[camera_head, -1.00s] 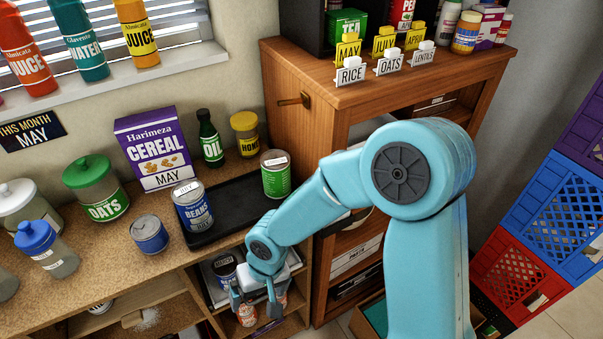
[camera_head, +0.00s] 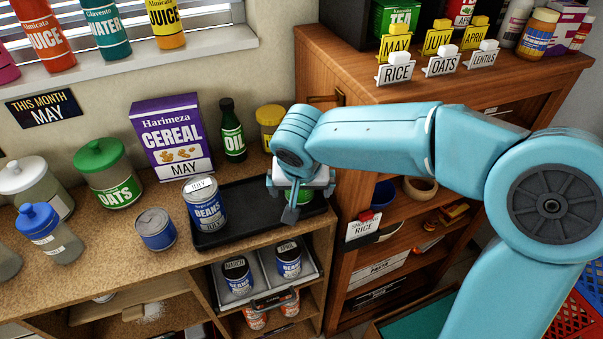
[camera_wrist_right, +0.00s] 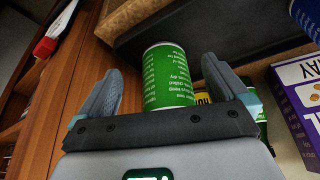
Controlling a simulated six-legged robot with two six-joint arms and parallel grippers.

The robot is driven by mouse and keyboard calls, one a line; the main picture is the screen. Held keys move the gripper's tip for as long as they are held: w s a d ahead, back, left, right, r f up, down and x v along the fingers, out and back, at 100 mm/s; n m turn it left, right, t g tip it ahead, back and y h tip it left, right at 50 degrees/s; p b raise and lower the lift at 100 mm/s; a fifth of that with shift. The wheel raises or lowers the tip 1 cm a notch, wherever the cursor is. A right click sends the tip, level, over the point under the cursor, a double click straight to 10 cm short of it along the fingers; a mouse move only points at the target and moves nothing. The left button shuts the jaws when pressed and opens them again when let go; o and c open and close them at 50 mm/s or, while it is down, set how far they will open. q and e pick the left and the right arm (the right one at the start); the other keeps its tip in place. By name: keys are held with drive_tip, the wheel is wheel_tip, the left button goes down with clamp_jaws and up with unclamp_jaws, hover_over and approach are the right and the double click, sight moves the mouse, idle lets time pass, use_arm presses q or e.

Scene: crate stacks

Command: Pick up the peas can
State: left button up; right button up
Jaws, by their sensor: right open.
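A green can, whose front label I cannot read, stands on the black tray (camera_head: 237,234) on the counter. In the head view my right gripper (camera_head: 297,203) covers most of it, and only a bit of green (camera_head: 305,195) shows. In the right wrist view the green can (camera_wrist_right: 167,77) sits between the two spread fingers of my right gripper (camera_wrist_right: 162,72), with a visible gap on each side. The gripper is open and holds nothing. My left gripper is not in view.
A blue beans can (camera_head: 206,207) stands on the tray's left part. Behind are a cereal box (camera_head: 172,140), an oil bottle (camera_head: 232,135) and a yellow-lidded jar (camera_head: 269,122). The wooden cabinet (camera_head: 318,150) rises close on the right. Shelf cans (camera_head: 237,277) sit below.

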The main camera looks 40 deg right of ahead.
drive_tip(key=w+d, duration=0.1)
drive_tip(key=w+d+p, duration=0.1)
drive_tip(key=w, duration=0.1)
drive_tip(key=w+d, duration=0.1)
drive_tip(key=shift+w+f, duration=0.15)
drive_tip(key=shift+w, duration=0.1)
drive_tip(key=shift+w+f, duration=0.1)
drive_tip(key=shift+f, duration=0.35)
drive_tip(key=shift+a, duration=0.1)
drive_tip(key=shift+c, duration=0.3)
drive_tip(key=c, duration=1.3)
drive_tip(key=shift+r, duration=0.1)
